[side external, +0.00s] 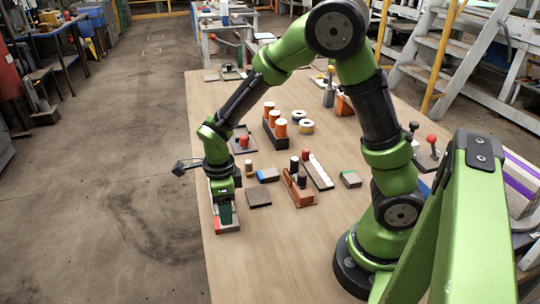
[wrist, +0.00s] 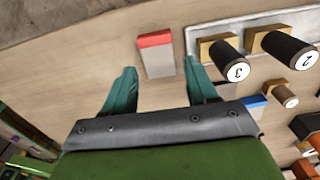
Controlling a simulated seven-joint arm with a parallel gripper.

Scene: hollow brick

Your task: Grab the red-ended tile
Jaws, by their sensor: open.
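The red-ended tile (wrist: 157,57) lies on the wooden table in the wrist view. It is a pale grey block with a red band across its far end. My gripper (wrist: 161,66) is open, with one teal finger on each side of the tile and the red end reaching past the fingertips. In the side external view my gripper (side external: 226,214) points down at the table's left edge, with a red patch visible beside the fingers. Whether the fingers touch the tile is unclear.
A pale rack (wrist: 255,24) with dark numbered pegs stands just right of the tile. Bare table (side external: 265,250) is in front.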

